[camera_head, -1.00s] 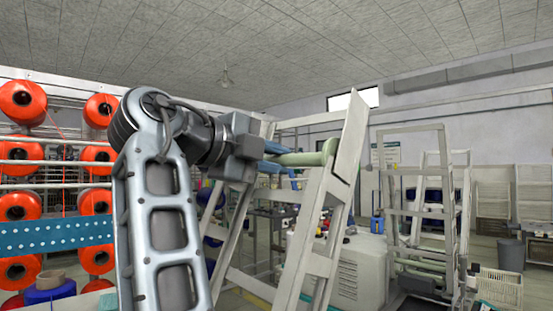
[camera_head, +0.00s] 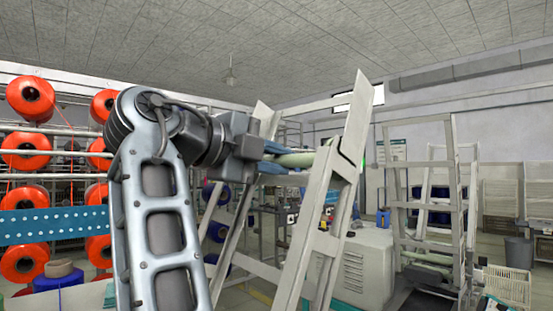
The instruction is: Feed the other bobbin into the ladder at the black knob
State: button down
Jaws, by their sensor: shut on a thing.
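A pale green, rod-like bobbin (camera_head: 298,159) lies roughly level in my gripper (camera_head: 280,158), whose blue fingers are shut on its left end. The bobbin's right end reaches the right upright of the near grey-white ladder frame (camera_head: 322,205). I cannot tell whether it touches or only overlaps in view. A dark curved slot or edge (camera_head: 348,159) shows on that upright, near the bobbin's height. I cannot make out a black knob. Another pale green roll (camera_head: 428,258) lies low in the ladder frame (camera_head: 430,206) at the right.
A rack of red-orange spools (camera_head: 28,100) with a blue perforated strip (camera_head: 55,223) stands at the left. A pale cabinet (camera_head: 365,265) stands behind the near ladder. A white basket (camera_head: 506,287) and a grey bin (camera_head: 517,253) are at the right.

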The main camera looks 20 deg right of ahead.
jog(key=shift+s+a+f+b, duration=0.1)
jog(key=shift+a+f+b, duration=0.15)
jog(key=shift+f+b, duration=0.3)
jog(key=shift+s+a+f+b, duration=0.1)
jog(key=shift+a+f+b, duration=0.2)
jog(key=shift+f, duration=0.35)
jog(key=shift+d, duration=0.1)
jog(key=c, duration=0.6)
grip_release()
